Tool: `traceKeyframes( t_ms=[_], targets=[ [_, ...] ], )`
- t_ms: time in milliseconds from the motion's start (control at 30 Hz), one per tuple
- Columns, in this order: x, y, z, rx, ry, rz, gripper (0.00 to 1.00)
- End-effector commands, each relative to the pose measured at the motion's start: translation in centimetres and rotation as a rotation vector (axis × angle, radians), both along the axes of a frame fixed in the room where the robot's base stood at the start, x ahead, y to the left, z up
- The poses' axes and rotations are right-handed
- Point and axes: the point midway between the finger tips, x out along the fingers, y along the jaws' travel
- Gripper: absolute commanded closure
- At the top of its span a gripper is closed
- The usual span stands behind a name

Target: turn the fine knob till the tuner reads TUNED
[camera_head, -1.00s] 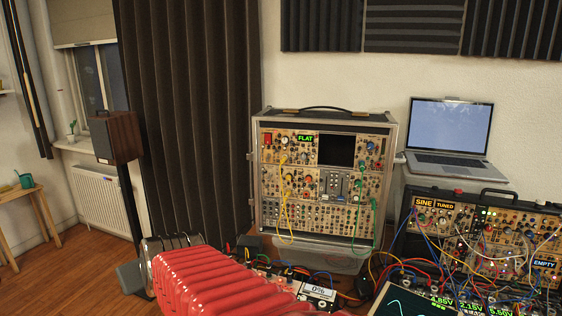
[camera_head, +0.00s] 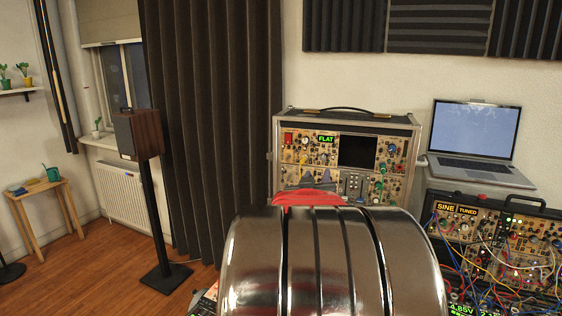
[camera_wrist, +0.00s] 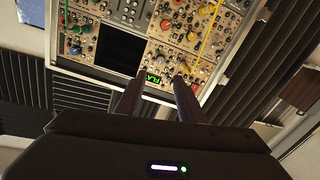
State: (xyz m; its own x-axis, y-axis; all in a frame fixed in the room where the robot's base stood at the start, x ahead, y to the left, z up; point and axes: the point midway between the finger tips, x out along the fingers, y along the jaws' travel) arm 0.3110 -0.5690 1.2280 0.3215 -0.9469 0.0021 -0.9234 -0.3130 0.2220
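The middle synth case (camera_head: 398,150) carries a small display (camera_head: 326,139) that reads FLAT in green. In the wrist view the same case is upside down, and the FLAT display (camera_wrist: 153,80) shows between my fingers. My gripper (camera_wrist: 158,77) is open, its two fingers apart with nothing between them, pointing at the panel near several small knobs. I cannot tell which knob is the fine knob or whether a fingertip touches the panel.
A second synth case (camera_head: 435,197) at right has displays reading SINE and TUNED, with many patch cables. A laptop (camera_head: 470,165) stands behind it. A yellow cable (camera_wrist: 210,30) crosses the panel near my gripper. A speaker on a stand (camera_head: 150,210) is at left.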

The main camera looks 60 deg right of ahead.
Motion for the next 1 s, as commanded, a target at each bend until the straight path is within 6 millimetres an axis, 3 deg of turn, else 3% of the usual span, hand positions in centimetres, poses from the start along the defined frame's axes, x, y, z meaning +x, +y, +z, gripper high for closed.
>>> traceKeyframes(
  t_ms=[467,1000],
  targets=[
    [0.3,-0.6,-0.1,0.002,0.001,0.002,0.65],
    [2.3,-6.3,-0.1,0.004,0.0,0.002,0.65]
  ],
)
